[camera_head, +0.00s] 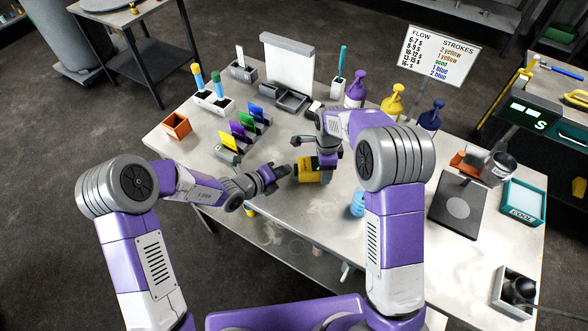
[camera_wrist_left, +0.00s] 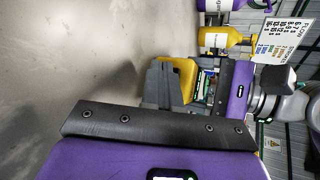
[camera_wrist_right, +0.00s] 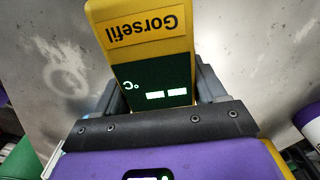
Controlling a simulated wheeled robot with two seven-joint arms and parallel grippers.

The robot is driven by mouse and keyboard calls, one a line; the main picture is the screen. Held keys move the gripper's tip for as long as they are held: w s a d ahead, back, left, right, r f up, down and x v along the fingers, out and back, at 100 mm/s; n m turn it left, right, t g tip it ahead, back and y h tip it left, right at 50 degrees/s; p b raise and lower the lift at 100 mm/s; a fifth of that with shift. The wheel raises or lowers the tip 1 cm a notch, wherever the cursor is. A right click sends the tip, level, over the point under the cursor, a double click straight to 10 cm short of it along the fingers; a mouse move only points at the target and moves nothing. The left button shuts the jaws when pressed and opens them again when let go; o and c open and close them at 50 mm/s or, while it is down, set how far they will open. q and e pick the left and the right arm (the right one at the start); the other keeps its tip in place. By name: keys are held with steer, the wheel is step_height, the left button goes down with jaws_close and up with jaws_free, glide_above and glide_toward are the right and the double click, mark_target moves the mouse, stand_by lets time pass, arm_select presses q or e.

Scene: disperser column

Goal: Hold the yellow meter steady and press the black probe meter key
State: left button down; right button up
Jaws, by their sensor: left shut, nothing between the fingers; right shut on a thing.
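The yellow meter (camera_head: 308,176) is near the middle of the table in the head view. In the right wrist view the yellow meter (camera_wrist_right: 140,38) shows an upside-down "Gorsefil" label and a dark screen with two dashes and °C. My right gripper (camera_head: 322,164) is shut on the meter. My left gripper (camera_head: 280,173) is shut and empty, just left of the meter. In the left wrist view the meter (camera_wrist_left: 186,72) is just beyond the left fingertips (camera_wrist_left: 165,84), partly hidden by them. I cannot make out the black key; whether the left fingertips touch the meter is unclear.
Pump bottles, purple (camera_head: 355,92), yellow (camera_head: 393,103) and blue (camera_head: 431,118), stand behind my right arm. Colored cards in holders (camera_head: 240,133) stand at the left. A light blue object (camera_head: 357,205) lies near the front.

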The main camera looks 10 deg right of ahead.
arm_select(q)
steer(key=shift+d, duration=0.5)
stand_by(0.4)
steer(key=shift+a, duration=1)
steer(key=shift+w+a, duration=0.2)
steer(key=shift+a, duration=2.3)
arm_select(e)
steer(key=o, duration=1.3)
steer(key=shift+c, duration=0.2)
